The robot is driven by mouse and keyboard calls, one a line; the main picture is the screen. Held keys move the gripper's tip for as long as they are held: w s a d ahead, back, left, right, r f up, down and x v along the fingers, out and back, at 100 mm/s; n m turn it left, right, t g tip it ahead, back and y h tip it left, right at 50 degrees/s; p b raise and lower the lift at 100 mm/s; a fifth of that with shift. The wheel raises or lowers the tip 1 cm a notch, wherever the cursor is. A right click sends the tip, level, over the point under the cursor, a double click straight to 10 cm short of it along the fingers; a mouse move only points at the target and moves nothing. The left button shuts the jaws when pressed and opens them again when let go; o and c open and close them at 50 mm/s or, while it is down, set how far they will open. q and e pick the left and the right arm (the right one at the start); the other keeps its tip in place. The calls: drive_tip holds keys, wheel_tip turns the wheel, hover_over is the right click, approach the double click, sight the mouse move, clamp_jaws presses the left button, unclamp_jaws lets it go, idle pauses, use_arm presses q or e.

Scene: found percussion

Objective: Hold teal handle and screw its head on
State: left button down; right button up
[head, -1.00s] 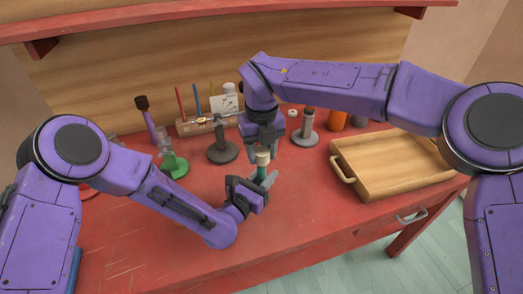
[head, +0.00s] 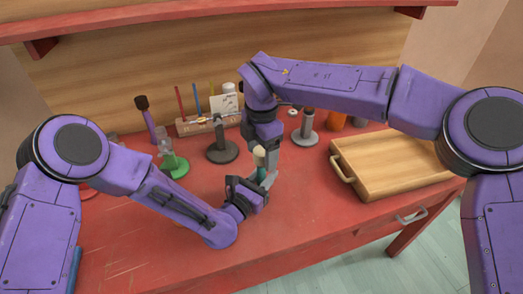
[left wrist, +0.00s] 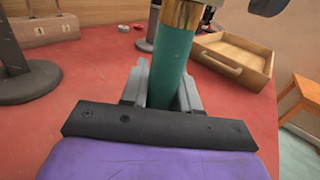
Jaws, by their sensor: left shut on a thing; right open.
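The teal handle (left wrist: 169,65) stands roughly upright between the fingers of my left gripper (left wrist: 162,88), which is shut on it. A brass collar (left wrist: 182,14) tops the handle in the left wrist view. In the head view the handle (head: 261,174) is a small teal patch, mostly hidden by my left gripper (head: 261,183). A pale cream head (head: 259,152) shows just above it. My right gripper (head: 266,155) is open, pointing down around or beside the head. I cannot tell whether the head is seated on the collar.
A wooden tray (head: 345,164) with handles lies to the right. A dark stand (head: 222,152), a green-based stand (head: 174,167) and a grey stand (head: 305,138) stand behind the grippers. A wooden rack (head: 190,127) holds coloured sticks. The red tabletop in front is clear.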

wheel_tip(320, 180, up, 12)
idle(0.4)
use_arm(q)
drive_tip(key=c, duration=0.8)
unclamp_jaws()
drive_tip(key=shift+o, duration=0.2)
use_arm(e)
drive_tip(key=shift+f, duration=0.1)
use_arm(q)
drive_tip(key=shift+s+a+f, duration=0.1)
drive_tip(key=shift+s+a, duration=0.15)
drive_tip(key=shift+s, duration=0.1)
drive_tip(key=b+v, duration=0.2)
drive_tip(key=v, duration=0.7)
drive_tip(key=shift+s+a+b, duration=0.2)
drive_tip(key=shift+s+b, duration=0.1)
drive_tip(key=shift+b, duration=0.1)
use_arm(e)
wheel_tip(320, 180, down, 3)
drive_tip(key=shift+r, duration=0.15)
